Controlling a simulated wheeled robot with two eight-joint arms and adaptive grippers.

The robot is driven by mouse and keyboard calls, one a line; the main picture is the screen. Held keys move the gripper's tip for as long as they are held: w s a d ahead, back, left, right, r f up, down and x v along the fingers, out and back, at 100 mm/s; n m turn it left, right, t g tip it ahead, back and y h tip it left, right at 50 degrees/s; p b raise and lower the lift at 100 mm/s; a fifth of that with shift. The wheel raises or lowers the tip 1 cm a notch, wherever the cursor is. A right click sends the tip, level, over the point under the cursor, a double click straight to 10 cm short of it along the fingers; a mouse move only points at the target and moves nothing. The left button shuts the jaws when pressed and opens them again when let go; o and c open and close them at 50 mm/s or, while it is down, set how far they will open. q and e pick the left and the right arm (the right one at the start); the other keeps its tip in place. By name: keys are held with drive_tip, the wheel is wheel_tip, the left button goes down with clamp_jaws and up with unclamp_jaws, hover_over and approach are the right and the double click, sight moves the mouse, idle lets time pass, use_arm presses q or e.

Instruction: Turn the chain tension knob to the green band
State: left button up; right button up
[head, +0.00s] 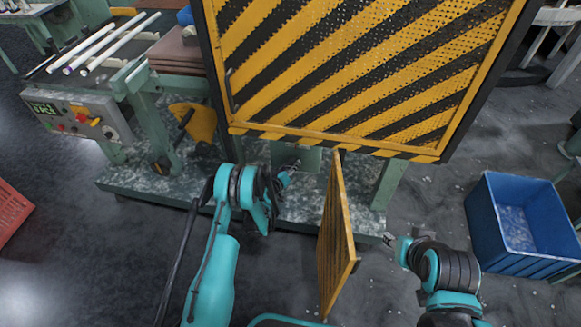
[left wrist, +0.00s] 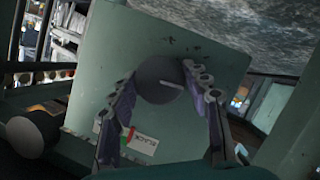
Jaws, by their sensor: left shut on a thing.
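The chain tension knob (left wrist: 158,82) is a dark round knob with a pale pointer line, on a green plate in the left wrist view. The pointer slants toward the right of that picture. My left gripper (left wrist: 160,76) has a finger on each side of the knob and is shut on it. A white label reading SLACK (left wrist: 140,143) with small red and green patches lies below the knob, partly behind the left finger. In the head view my left gripper (head: 291,169) reaches under the striped guard; the knob is hidden there. My right gripper (head: 389,240) is too small to read.
A blue bin (head: 520,222) stands right, a control box (head: 75,115) left. In the left wrist view a dark cylinder (left wrist: 25,137) is at left.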

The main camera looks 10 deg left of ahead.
sight(294, 146)
use_arm(q)
drive_tip(key=shift+n, duration=0.3)
drive_tip(key=o, duration=1.2)
drive_tip(key=shift+c, duration=0.2)
wheel_tip(294, 146, up, 10)
